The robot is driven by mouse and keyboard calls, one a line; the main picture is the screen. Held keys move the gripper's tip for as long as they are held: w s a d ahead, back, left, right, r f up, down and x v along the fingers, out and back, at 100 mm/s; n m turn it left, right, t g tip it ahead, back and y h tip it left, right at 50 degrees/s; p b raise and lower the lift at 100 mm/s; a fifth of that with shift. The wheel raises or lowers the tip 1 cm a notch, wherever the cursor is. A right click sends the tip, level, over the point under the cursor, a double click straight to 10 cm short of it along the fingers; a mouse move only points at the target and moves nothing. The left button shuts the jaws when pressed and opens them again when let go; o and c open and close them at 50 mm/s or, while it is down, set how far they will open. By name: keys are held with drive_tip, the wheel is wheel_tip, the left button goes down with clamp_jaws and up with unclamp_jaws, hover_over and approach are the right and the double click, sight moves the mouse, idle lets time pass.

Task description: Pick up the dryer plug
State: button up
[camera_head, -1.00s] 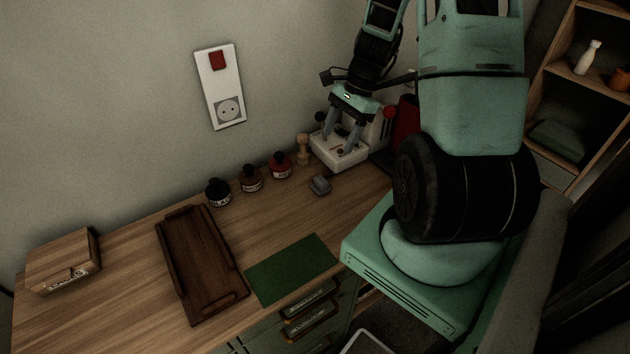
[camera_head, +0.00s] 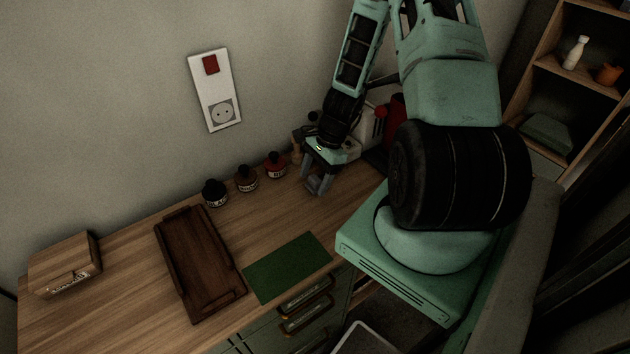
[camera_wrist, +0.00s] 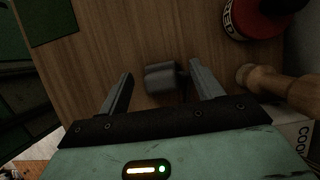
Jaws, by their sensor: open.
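The dryer plug (camera_wrist: 161,78) is a small grey block on the wooden bench top. In the wrist view it lies between the two fingers of my gripper (camera_wrist: 158,85), nearer the right finger, with a visible gap to the left one. My gripper is open and points down at it. In the head view my gripper (camera_head: 318,187) is low over the bench, in front of the stamp-like wooden piece, and it hides the plug there.
A red-capped bottle (camera_wrist: 256,18) and a turned wooden piece (camera_wrist: 280,86) stand close to my right finger in the wrist view. Several ink bottles (camera_head: 246,178) line the wall. A dark wooden tray (camera_head: 197,262) and green mat (camera_head: 287,267) lie left and front. A wall socket (camera_head: 215,90) is above.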

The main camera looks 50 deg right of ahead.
drive_tip(key=shift+a+f, duration=0.15)
drive_tip(key=shift+f, duration=0.3)
drive_tip(key=c, duration=1)
drive_tip(key=shift+r, duration=0.1)
